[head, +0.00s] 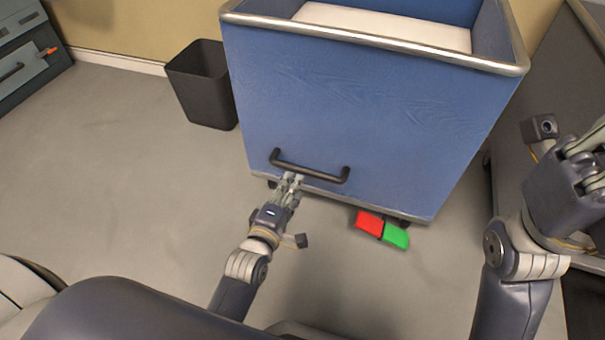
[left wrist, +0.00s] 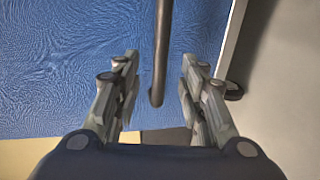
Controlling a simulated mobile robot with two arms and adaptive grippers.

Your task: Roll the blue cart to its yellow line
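The blue cart (head: 360,110) stands in front of me, with a metal-trimmed top and a black bar handle (head: 310,172) low on its near face. Red (head: 369,223) and green (head: 396,236) pedals stick out under its near edge. My left gripper (head: 293,180) is at the handle, left of its middle. In the left wrist view, the open fingers (left wrist: 159,65) lie on either side of the handle bar (left wrist: 161,40), with gaps showing. My right gripper (head: 585,145) is raised at the right edge, away from the cart; its finger opening is unclear. No yellow line is recognisable.
A black bin (head: 202,85) stands close to the cart's left side. A dark grey cabinet (head: 545,95) is close on the right. Grey floor (head: 130,170) is clear to the left and in front. A white item (head: 385,25) lies in the cart's top.

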